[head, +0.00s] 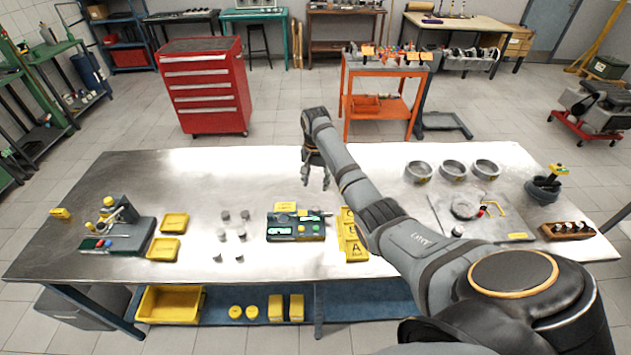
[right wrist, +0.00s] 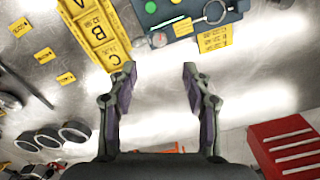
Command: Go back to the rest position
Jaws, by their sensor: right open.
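My right gripper (head: 316,184) hangs above the far middle part of the metal workbench (head: 220,163), pointing down. Its two fingers stand apart with nothing between them, as the right wrist view (right wrist: 158,92) also shows. My right arm reaches in from the lower right of the head view and hides part of the bench. My left gripper does not show.
A yellow lettered tray (head: 353,249) and a green-grey device (head: 296,227) lie near the gripper. Several metal rings (head: 453,170) stand right. Small cylinders (head: 225,215) and yellow trays (head: 173,222) stand left. The bench's far middle is clear. A red tool cabinet (head: 205,88) stands behind.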

